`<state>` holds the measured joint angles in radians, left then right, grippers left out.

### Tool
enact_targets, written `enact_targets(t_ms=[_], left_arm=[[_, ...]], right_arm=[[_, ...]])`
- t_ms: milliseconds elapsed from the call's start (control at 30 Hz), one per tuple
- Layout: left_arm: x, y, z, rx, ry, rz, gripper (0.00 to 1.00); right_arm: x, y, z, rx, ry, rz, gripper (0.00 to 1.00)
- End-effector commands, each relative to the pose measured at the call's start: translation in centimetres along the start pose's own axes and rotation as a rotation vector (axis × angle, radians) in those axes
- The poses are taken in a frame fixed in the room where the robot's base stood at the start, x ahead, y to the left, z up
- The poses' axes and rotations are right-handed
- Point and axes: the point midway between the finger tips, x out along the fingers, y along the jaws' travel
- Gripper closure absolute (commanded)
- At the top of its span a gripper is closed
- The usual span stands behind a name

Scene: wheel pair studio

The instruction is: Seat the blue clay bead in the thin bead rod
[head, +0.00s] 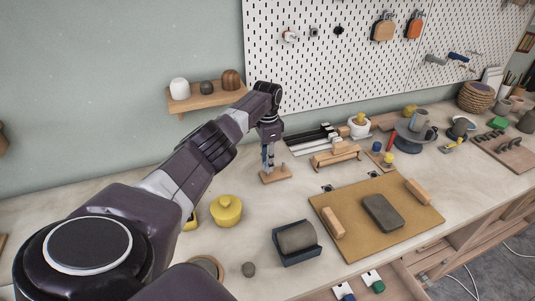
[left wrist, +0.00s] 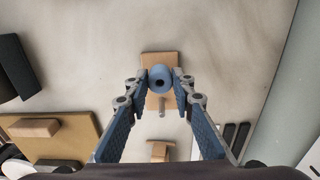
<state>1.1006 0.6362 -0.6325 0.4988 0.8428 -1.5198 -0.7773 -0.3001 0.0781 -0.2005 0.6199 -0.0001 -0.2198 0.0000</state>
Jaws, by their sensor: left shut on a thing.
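My left gripper (left wrist: 162,80) is shut on the blue clay bead (left wrist: 162,77), whose dark hole faces the left wrist camera. The bead is over a wooden base (left wrist: 148,102); how high above it, I cannot tell. A short grey rod (left wrist: 162,106) shows on the base just below the bead in that view, apart from it. In the head view my left gripper (head: 268,163) points down at the wooden base (head: 276,178), and the fingers mostly hide the bead. My right gripper is not in view.
A wooden rack (head: 336,158) and black and white bars (head: 312,138) stand right of the base. A yellow pot (head: 227,211), a clay roll in a dark blue tray (head: 297,260) and a tan board (head: 352,247) lie nearer. A wall shelf (head: 207,101) is behind my arm.

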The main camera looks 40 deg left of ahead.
Motion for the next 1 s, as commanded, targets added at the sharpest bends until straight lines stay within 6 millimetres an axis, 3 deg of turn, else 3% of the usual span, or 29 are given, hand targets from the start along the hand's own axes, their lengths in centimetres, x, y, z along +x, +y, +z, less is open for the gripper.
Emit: enact_targets(t_ms=[833,867,1000], left_arm=[[2.8,0.0,0.0,0.001,0.0,0.001,1.0],[2.8,0.0,0.0,0.001,0.0,0.001,0.76],[2.8,0.0,0.0,0.001,0.0,0.001,0.61]], right_arm=[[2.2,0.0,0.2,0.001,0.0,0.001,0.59],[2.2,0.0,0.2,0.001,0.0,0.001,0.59],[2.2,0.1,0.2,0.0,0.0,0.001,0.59]])
